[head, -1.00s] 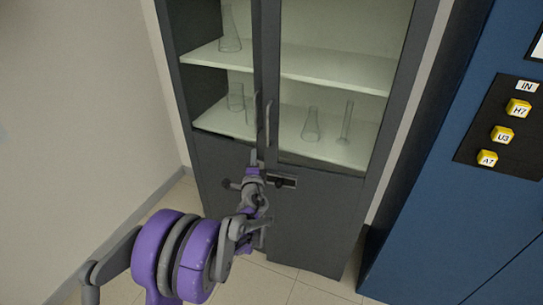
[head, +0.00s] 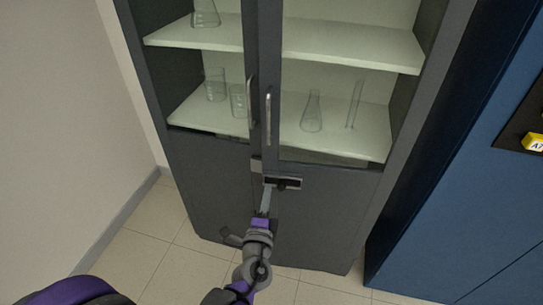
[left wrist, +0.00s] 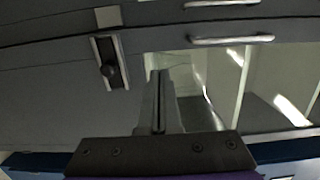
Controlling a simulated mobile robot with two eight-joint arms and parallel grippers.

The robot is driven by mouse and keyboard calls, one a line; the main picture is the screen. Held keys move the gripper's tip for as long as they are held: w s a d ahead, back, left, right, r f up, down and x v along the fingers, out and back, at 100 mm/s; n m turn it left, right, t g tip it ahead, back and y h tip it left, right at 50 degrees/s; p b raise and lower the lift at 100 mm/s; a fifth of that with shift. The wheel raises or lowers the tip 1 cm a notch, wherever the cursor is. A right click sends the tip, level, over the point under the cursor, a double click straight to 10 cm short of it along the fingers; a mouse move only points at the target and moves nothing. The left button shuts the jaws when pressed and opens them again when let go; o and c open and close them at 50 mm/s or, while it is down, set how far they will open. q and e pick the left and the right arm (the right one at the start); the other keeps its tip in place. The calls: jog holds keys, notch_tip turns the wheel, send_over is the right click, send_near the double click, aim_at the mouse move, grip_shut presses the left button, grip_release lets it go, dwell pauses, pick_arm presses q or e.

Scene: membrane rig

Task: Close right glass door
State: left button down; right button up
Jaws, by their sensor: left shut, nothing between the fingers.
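The right glass door (head: 335,175) is a dark grey framed door with a glass upper part. It looks nearly in line with the left glass door (head: 185,136); I cannot tell whether it is fully flush. Its upright handle (head: 268,118) is beside the middle seam, with a dark latch plate (head: 290,184) below. My left gripper (head: 267,190) is shut and empty, its fingertips just below and left of that plate in the head view. In the left wrist view the fingers (left wrist: 159,85) are together and the latch plate (left wrist: 108,62) is to their left. My right gripper is not in view.
Glassware, including a flask (head: 312,112), stands on pale shelves behind the glass. A blue cabinet with yellow buttons (head: 534,141) stands at the right. A bare wall (head: 50,130) is at the left. Tiled floor (head: 150,250) lies open in front.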

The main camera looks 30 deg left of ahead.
aim_at(275, 152)
pick_arm(q)
jog(key=x, duration=1.3)
jog(key=shift+w+a, duration=0.15)
jog(key=shift+w, duration=0.25)
